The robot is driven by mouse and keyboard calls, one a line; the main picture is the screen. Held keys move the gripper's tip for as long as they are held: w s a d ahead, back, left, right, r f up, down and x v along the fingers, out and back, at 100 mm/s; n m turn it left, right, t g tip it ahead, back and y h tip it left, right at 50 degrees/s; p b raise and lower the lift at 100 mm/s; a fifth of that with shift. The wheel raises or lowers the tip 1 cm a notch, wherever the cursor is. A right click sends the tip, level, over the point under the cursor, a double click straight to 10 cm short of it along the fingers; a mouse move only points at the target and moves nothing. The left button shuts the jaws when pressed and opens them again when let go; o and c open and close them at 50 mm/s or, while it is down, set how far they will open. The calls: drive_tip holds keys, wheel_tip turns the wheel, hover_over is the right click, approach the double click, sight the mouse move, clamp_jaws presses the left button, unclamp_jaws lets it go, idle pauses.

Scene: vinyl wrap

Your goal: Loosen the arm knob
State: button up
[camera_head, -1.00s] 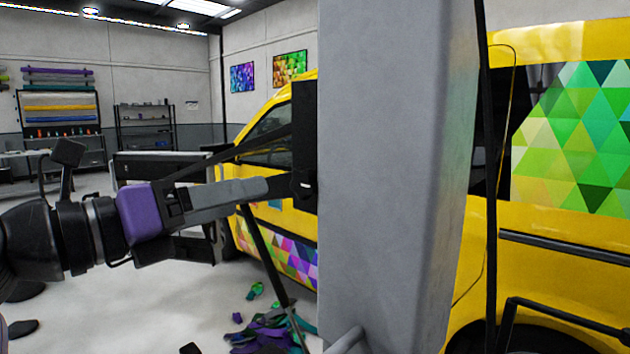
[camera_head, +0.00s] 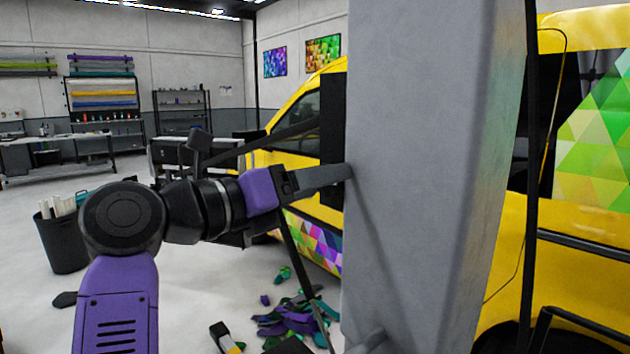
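My gripper (camera_head: 343,173) has a purple body and grey fingers and reaches in from the left. I see the fingers side-on as one bar, so their opening does not show. Their tips meet the left edge of a tall grey post (camera_head: 425,180) in the picture; I cannot tell if they touch anything. A black carriage block (camera_head: 333,105) shows at the post's left side, with a black arm bar (camera_head: 290,133) running left from it. I cannot make out the arm knob; it may be hidden by the fingers or post.
A yellow van (camera_head: 590,260) with coloured triangle wrap stands behind the post. Purple and green scraps (camera_head: 290,318) lie on the floor. A black bin (camera_head: 62,240) stands at left. Workbenches (camera_head: 60,145) and shelves (camera_head: 182,110) are at the back. Open floor lies at left.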

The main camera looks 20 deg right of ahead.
drive_tip(key=c, duration=1.4)
drive_tip(key=shift+a+n, duration=0.1)
drive_tip(key=shift+n, duration=0.3)
drive_tip(key=shift+n+p, duration=4.9)
drive_tip(key=shift+n, duration=6.7)
drive_tip(key=shift+f, duration=0.1)
